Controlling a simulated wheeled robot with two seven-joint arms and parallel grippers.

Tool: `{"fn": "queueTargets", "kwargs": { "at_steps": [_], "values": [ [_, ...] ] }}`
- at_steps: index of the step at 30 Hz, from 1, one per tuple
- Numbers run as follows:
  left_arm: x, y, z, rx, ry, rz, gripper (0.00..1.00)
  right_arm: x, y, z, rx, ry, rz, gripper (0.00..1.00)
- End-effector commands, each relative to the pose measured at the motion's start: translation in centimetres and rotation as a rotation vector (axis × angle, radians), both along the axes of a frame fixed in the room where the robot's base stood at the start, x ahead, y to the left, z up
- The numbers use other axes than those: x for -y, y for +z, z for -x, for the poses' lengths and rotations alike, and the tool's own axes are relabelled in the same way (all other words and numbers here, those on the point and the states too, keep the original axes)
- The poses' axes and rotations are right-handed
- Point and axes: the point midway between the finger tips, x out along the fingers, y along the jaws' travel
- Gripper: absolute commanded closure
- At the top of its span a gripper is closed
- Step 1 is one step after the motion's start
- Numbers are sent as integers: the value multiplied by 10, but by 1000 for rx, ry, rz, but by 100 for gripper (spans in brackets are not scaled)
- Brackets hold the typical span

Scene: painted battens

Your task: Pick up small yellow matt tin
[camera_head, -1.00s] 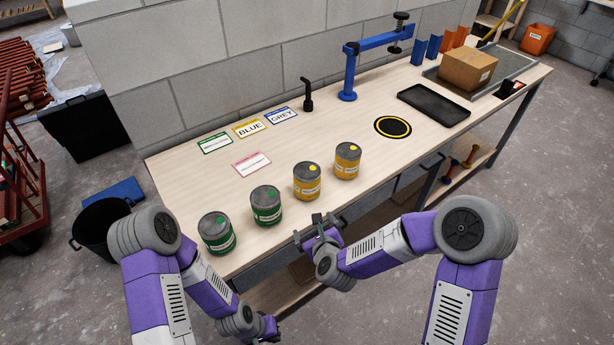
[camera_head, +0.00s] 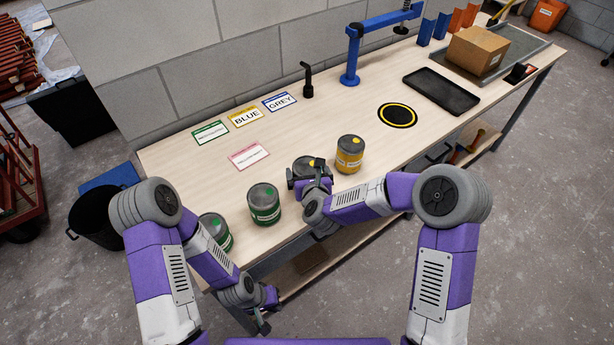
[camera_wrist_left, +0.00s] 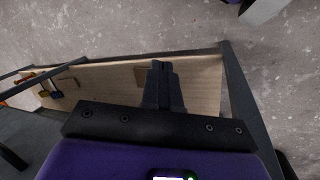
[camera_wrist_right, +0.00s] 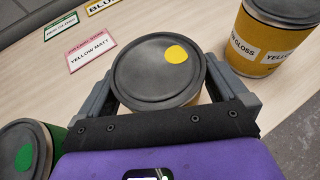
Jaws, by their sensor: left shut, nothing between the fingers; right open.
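A yellow tin (camera_head: 303,164) with a grey lid and yellow dot stands near the bench's front edge. In the right wrist view this tin (camera_wrist_right: 158,70) sits between the spread fingers of my right gripper (camera_wrist_right: 170,88), its label hidden. My right gripper (camera_head: 310,174) is open around the tin, close to its sides; contact cannot be told. A second yellow tin (camera_head: 349,154) stands to its right; in the right wrist view this tin (camera_wrist_right: 268,40) reads "GLOSS" and part of "YELLOW". My left gripper (camera_head: 264,325) is shut and empty, low in front of the bench; its fingers (camera_wrist_left: 162,75) are together.
Green tins (camera_head: 264,203) and (camera_head: 215,232) stand left on the bench. Label cards, including a pink "YELLOW MATT" card (camera_wrist_right: 91,50), lie behind. A black-yellow round mark (camera_head: 397,115), a black tray (camera_head: 441,92) and a blue clamp stand (camera_head: 351,60) are farther right and back.

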Motion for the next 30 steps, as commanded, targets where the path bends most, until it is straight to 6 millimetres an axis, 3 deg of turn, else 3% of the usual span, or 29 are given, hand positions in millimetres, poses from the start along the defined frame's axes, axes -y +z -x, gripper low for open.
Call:
{"fn": "queueTargets", "kwargs": {
  "at_steps": [9, 21, 30],
  "values": [
    [0, 0, 0, 0, 0, 0, 100, -1, -3, -6, 0, 2, 1, 0],
    [0, 0, 0, 0, 0, 0, 100, -1, -2, -6, 1, 1, 2, 60],
    [0, 1, 0, 0, 0, 0, 100, -1, 6, -7, 7, 1, 1, 60]
  ]
}}
